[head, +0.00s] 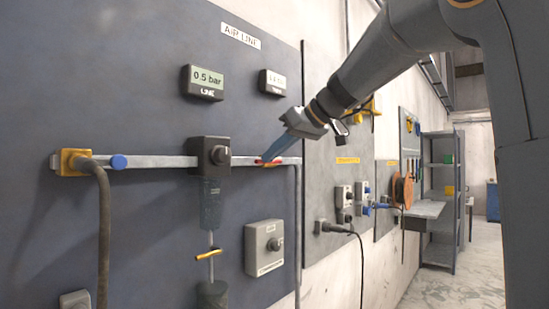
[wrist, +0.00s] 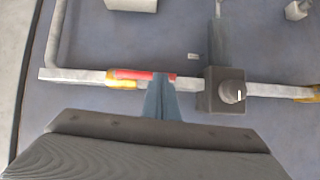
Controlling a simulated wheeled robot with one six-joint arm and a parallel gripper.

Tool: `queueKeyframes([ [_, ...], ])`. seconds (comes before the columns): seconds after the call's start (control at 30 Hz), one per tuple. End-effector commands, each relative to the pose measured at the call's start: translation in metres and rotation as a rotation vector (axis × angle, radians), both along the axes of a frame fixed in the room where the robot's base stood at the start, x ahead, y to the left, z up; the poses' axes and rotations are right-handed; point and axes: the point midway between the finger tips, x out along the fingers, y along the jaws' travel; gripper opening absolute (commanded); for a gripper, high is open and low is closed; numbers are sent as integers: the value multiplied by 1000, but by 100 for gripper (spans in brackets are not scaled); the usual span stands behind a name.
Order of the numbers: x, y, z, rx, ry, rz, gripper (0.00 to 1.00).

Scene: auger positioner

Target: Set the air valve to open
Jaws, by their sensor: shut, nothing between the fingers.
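On the dark blue AIR LINE panel, a valve with a red lever (head: 271,161) sits near the right end of the grey horizontal pipe. In the wrist view the red lever (wrist: 136,75) lies along the pipe, with the brass-yellow valve body (wrist: 122,83) partly showing beneath it. My gripper (head: 268,157) is shut and empty, its fingertips at the lever. In the wrist view my blue-grey fingers (wrist: 162,82) overlap the lever's right end; I cannot tell whether they touch it. A display (head: 203,82) reads 0.5 bar; a second display (head: 272,83) is too small to read.
A black regulator with a knob (head: 211,153) stands on the pipe left of my gripper. A blue knob (head: 118,161) and yellow end fitting (head: 73,162) are further left. A yellow drain lever (head: 212,255) and grey switch box (head: 264,247) are below. Shelves (head: 440,190) stand far right.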

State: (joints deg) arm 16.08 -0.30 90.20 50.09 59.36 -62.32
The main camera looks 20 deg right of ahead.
Motion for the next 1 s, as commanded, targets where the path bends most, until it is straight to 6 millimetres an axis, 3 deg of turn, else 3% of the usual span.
queueKeyframes([
  [0.37,1,5,-7,6,14,10,0],
  [0.83,2,5,13,8,7,7,0],
  [1.0,-5,-3,19,7,6,5,0],
])
